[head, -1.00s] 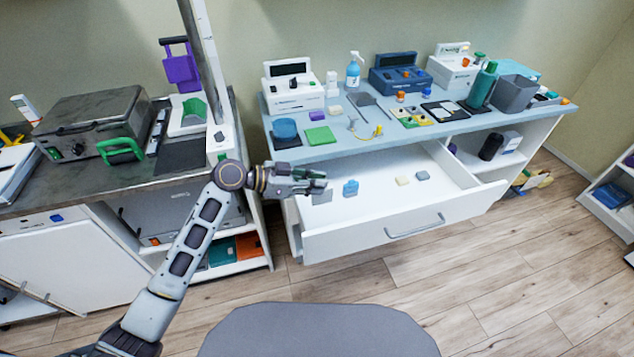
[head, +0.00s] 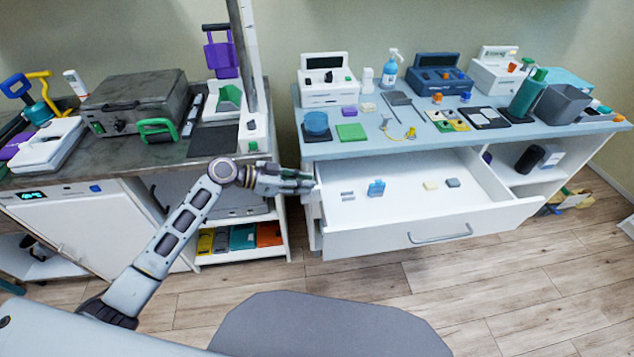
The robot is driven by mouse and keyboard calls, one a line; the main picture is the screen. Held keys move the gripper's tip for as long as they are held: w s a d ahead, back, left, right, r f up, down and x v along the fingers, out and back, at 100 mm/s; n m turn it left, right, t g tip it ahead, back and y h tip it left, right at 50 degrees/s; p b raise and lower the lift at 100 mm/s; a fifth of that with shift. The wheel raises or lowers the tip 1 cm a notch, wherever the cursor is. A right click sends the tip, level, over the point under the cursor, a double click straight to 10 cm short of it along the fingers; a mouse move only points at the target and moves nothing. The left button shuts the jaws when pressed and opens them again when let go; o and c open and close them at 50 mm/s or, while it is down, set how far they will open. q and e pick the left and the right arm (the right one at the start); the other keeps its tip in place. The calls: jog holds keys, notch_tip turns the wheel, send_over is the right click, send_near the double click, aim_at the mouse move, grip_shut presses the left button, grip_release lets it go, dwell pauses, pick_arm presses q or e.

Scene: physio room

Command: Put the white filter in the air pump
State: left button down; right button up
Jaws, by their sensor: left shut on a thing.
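My left gripper (head: 306,183) is at the left side of the open white drawer (head: 380,242), by its left wall. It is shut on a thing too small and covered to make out. No white filter can be told for sure. A cream block (head: 430,185) lies in the drawer, and a small pale block (head: 369,107) lies on the blue counter (head: 440,132). Which machine is the air pump is unclear: a white one (head: 328,93) stands at left, a dark blue one (head: 440,82) in the middle, another white one (head: 492,78) at right. My right gripper is out of view.
The drawer also holds a blue piece (head: 376,187), a grey block (head: 453,183) and thin grey pieces (head: 347,196). A dark bench (head: 135,100) is at left.

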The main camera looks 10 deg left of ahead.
pick_arm(q)
jog(key=a+f+n+t+y, duration=0.5)
jog(key=a+f+n+t, duration=0.1)
jog(key=f, duration=0.3)
jog(key=shift+f+n, duration=0.35)
jog(key=shift+n, duration=0.15)
dwell(0.4)
jog(key=shift+a+f+n+t+y, duration=0.25)
jog(key=shift+a+n+t+y, duration=0.2)
jog(key=shift+y, duration=0.25)
jog(key=shift+s+a+n+t+y, duration=0.1)
jog(key=shift+a+n+t+y, duration=0.25)
jog(key=shift+n+y, duration=0.6)
jog(key=shift+a+r, duration=0.1)
jog(key=shift+r, duration=0.05)
